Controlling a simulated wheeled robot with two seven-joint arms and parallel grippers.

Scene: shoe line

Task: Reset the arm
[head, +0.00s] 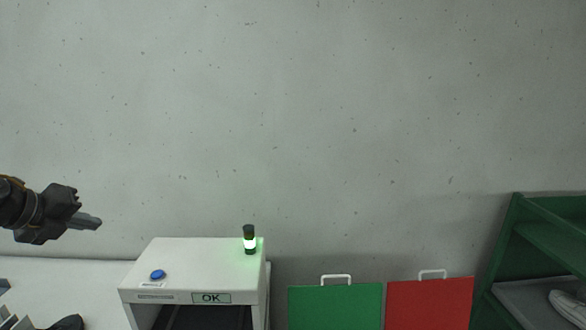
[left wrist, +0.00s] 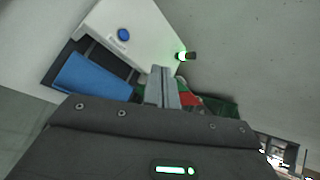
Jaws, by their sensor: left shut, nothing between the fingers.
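My left gripper (head: 88,221) comes in from the left edge of the head view, raised in front of the bare wall. Its fingers are shut and hold nothing. In the left wrist view the shut fingers (left wrist: 163,88) point towards the white machine (left wrist: 130,40). My right gripper is not in view.
The white machine (head: 190,258) has a blue button (head: 158,274), a lit green lamp (head: 249,240) and an OK display (head: 211,298). Right of it stand a green panel (head: 335,305), a red panel (head: 430,303) and a green shelf (head: 550,237) with a shoe (head: 568,304).

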